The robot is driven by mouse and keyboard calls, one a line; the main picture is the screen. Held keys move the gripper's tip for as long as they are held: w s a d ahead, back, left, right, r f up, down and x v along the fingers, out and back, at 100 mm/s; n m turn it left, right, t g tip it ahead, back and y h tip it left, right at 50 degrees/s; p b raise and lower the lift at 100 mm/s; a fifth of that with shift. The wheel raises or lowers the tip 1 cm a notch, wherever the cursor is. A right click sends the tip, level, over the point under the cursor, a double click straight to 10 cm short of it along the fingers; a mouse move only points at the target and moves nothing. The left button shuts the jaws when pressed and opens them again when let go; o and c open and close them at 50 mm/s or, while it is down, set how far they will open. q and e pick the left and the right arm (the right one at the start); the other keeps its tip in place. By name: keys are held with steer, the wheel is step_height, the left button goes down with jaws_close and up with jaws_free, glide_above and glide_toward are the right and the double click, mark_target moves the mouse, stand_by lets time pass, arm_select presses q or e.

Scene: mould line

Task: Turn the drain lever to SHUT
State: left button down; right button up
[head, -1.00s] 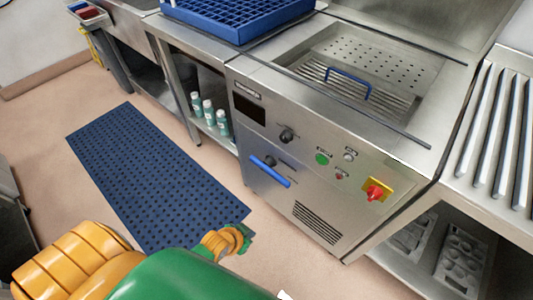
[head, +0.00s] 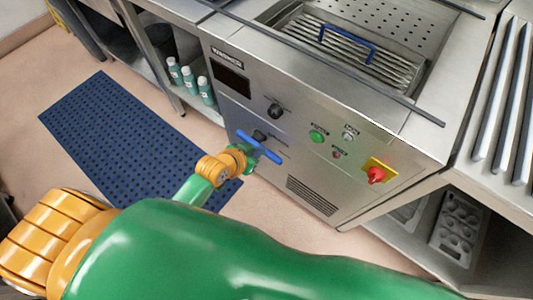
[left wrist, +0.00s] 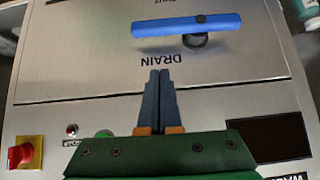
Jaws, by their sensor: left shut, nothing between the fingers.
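The blue drain lever (head: 269,153) is on the steel front panel of the machine, below a black knob. In the left wrist view, which is upside down, the lever (left wrist: 180,26) lies nearly level across its dark round pivot. The word DRAIN stands by it, and another label is partly cut off at the top edge. My left gripper (head: 249,161) is close to the lever in the head view, partly hidden by its own wrist. In the left wrist view its fingers (left wrist: 158,75) are shut and empty, pointing at the panel, apart from the lever. My right gripper is out of view.
The panel also bears a black knob (head: 275,111), a green button (head: 317,136) and a red switch on yellow (head: 376,174). A blue handle (head: 348,42) stands in the basin above. A blue mat (head: 110,135) lies on the floor; bottles (head: 189,80) stand on a shelf.

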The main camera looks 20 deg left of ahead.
arm_select(q)
steer(key=b, duration=0.2)
glide_above(271, 152)
steer(key=s, duration=0.2)
step_height(271, 152, down, 5)
steer(key=f, duration=0.1)
steer(key=f+b, duration=0.1)
steer(key=f, duration=0.1)
steer(key=shift+s+a, duration=0.2)
steer(key=shift+a, duration=0.2)
steer(key=shift+f, duration=0.15)
